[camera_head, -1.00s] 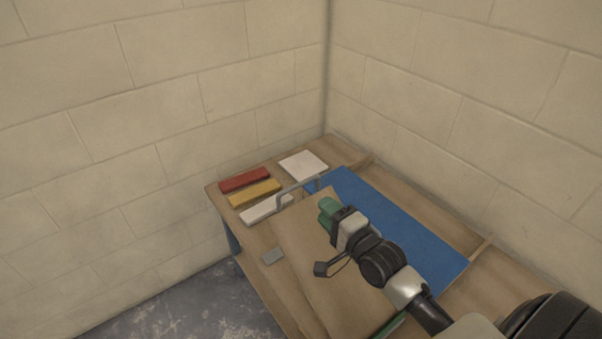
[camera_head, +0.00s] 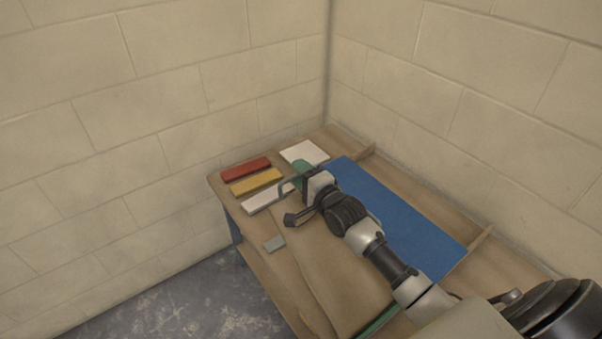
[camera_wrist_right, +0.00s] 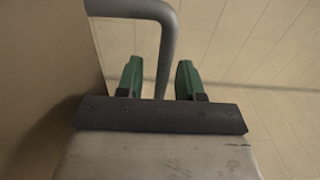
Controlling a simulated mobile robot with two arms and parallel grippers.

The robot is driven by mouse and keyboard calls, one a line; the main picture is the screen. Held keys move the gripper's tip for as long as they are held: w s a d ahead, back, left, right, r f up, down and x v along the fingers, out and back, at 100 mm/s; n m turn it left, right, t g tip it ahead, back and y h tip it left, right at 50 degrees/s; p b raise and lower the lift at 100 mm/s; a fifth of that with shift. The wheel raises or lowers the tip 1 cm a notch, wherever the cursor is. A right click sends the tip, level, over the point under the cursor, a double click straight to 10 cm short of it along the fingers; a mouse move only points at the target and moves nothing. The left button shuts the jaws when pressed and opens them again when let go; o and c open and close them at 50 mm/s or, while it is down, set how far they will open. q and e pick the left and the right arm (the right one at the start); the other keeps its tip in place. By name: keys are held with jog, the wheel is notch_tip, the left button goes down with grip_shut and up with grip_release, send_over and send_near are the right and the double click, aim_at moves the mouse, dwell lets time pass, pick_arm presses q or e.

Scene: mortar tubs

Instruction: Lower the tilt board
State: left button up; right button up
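The tilt board (camera_head: 325,265) is a brown panel on the workbench, with a grey bar handle (camera_head: 284,184) at its far end. Its surface looks sloped in the head view, but I cannot tell the angle. My right gripper (camera_head: 301,174), with green fingers, is at the handle. In the right wrist view the fingers (camera_wrist_right: 160,78) are open. One leg of the grey handle (camera_wrist_right: 166,55) shows between them, with space on both sides. The board's brown face (camera_wrist_right: 45,75) fills the left of that view. My left gripper is in neither view.
Red (camera_head: 246,168), yellow (camera_head: 256,182) and white (camera_head: 266,199) blocks lie left of the handle. A white square (camera_head: 304,152) lies behind. A blue panel (camera_head: 400,215) lies right of the board. Block walls enclose the corner.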

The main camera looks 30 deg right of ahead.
grip_shut()
jog(key=shift+f, duration=0.1)
